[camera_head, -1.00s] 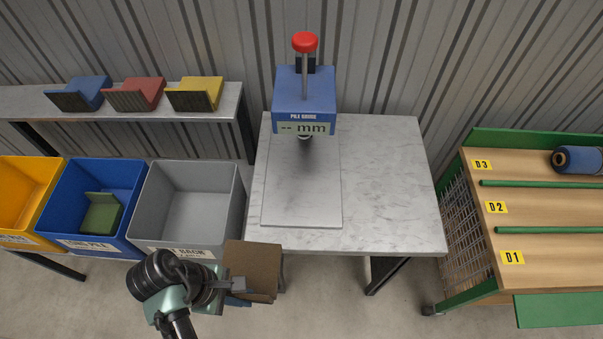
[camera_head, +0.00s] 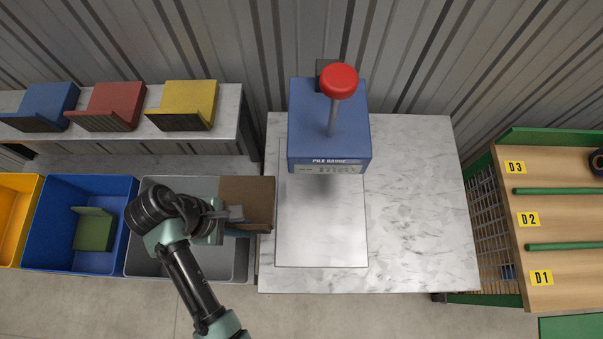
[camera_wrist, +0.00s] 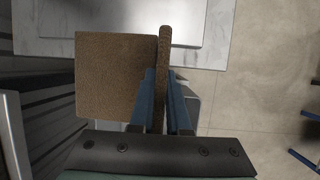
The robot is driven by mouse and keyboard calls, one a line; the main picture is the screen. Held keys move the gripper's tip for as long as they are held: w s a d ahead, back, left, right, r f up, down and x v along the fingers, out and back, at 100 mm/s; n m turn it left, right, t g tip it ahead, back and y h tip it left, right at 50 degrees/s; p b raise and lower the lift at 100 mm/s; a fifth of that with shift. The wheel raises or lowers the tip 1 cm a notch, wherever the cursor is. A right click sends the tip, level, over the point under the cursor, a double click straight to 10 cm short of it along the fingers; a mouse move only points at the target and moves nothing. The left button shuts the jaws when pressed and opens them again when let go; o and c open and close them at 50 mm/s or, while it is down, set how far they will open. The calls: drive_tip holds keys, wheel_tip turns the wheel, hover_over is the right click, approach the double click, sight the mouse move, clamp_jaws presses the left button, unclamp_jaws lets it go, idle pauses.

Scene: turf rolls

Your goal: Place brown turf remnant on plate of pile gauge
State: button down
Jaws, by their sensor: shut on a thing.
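The brown turf remnant (camera_head: 248,203) is a bent, L-shaped piece with one broad flap and one narrow upright edge. It also shows in the wrist view (camera_wrist: 115,75). My gripper (camera_head: 232,222) is shut on it, with the blue fingers (camera_wrist: 166,100) on either side of the upright part. It is held beside the left edge of the marble-topped table, over the right side of the grey bin. The pile gauge (camera_head: 328,125) is a blue block with a red knob (camera_head: 339,80) on a rod. Its flat plate (camera_head: 322,235) lies below and in front, bare.
A grey bin (camera_head: 250,262), a blue bin (camera_head: 40,235) holding a green piece (camera_head: 94,230), and a yellow bin (camera_head: 12,215) stand left. Blue, red and yellow holders sit on a shelf behind. A wooden rack (camera_head: 565,225) stands right. The table's right half is clear.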

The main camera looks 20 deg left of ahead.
drive_tip(key=w+d+p, duration=0.1)
drive_tip(key=w+d, duration=0.2)
drive_tip(key=d, duration=0.2)
drive_tip(key=w+d+f+p, duration=0.1)
drive_tip(key=w+d+p, duration=0.1)
drive_tip(key=d, duration=0.3)
drive_tip(key=w+d+f+p, duration=0.1)
drive_tip(key=w+d, duration=0.2)
drive_tip(key=d, duration=0.2)
drive_tip(key=shift+w+d+f+p, duration=0.1)
drive_tip(key=shift+w+d+p, duration=0.15)
drive_tip(key=shift+w+p, duration=0.15)
drive_tip(key=shift+f, duration=0.6)
drive_tip(key=shift+f, duration=0.15)
drive_tip(key=c, duration=0.9)
unclamp_jaws()
drive_tip(key=v, duration=1.2)
